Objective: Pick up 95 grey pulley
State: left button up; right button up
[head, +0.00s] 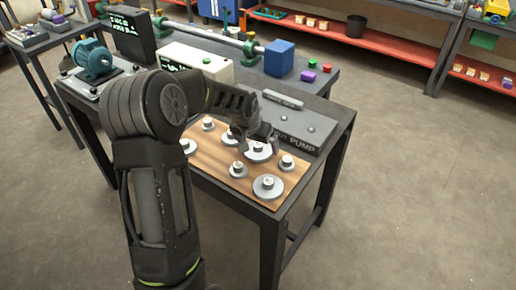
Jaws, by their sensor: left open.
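Several grey pulleys of different sizes, each with a raised hub, lie on a wooden board (208,168) on the table. One large pulley (268,187) is at the board's front corner. Another large pulley (260,151) is just under my left gripper (252,140). Smaller pulleys (238,170) and (287,162) lie close by. The numbers on them are too small to read, so I cannot tell which is 95. My left gripper is open over the board's far part, and my left arm hides part of the board. My right gripper is not in view.
A grey plate marked PUMP (300,128) lies behind the board. A teal motor (94,58), a white box with a display (195,62) and a blue block (279,58) stand farther back on the table. Red shelves (390,55) are beyond; the floor at right is clear.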

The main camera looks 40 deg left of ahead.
pick_arm(q)
jog(key=shift+w+f, duration=0.25)
jog(key=shift+f, duration=0.35)
jog(key=shift+c, duration=0.2)
jog(key=c, duration=1.5)
